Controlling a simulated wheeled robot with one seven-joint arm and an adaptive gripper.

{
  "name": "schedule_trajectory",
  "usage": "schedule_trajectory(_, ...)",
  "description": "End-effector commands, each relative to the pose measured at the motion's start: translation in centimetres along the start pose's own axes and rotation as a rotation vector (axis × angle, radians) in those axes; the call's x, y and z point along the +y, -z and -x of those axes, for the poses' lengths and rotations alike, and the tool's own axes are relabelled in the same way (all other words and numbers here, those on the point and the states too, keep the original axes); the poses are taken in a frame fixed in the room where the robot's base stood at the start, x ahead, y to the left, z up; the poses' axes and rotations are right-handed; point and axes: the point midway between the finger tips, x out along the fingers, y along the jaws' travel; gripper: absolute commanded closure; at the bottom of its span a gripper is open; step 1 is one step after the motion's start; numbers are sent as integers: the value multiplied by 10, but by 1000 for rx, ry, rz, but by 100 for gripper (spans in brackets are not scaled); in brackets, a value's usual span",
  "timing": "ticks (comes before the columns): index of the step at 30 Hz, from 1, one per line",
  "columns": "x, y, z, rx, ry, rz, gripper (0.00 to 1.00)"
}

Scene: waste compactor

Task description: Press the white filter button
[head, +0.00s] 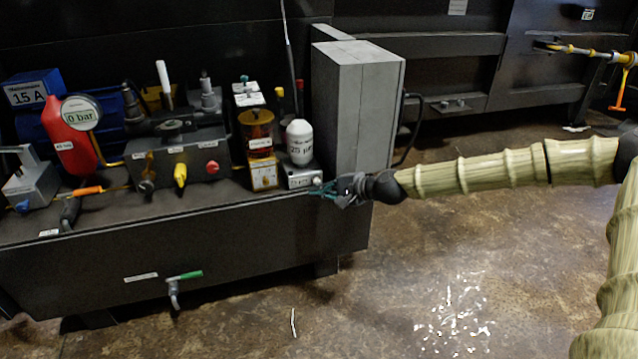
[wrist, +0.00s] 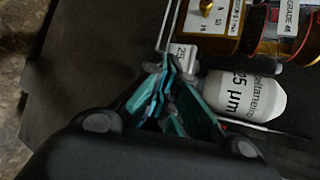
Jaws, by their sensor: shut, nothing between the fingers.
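The white filter (head: 299,143) is a white canister marked 25 µm, standing on a small grey block (head: 299,178) with a label. In the wrist view the canister (wrist: 245,96) lies right of the fingertips, and a label reading 25 (wrist: 181,54) shows just beyond them. My gripper (head: 319,191) is shut and empty, its teal fingers at the right front corner of the block. In the wrist view the fingertips (wrist: 166,66) overlap the block's edge; I cannot tell whether they touch it. The button itself is not clearly visible, and the fingers may cover it.
An amber-bowled unit (head: 257,131) stands left of the filter. A tall grey box (head: 356,110) rises behind my gripper. A black control box (head: 178,158) with knobs and a red bottle (head: 72,138) are further left. The floor in front of the bench (head: 185,235) is mostly clear.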

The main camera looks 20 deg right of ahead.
Motion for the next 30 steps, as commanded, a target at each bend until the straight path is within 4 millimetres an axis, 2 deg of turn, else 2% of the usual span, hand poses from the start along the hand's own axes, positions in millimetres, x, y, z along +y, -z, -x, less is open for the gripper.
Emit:
schedule_trajectory(7,1,-1,2,0,0,0,100)
schedule_trajectory(24,21,-22,32,0,1,-2,100)
schedule_trajectory(30,25,-25,35,1,0,0,100)
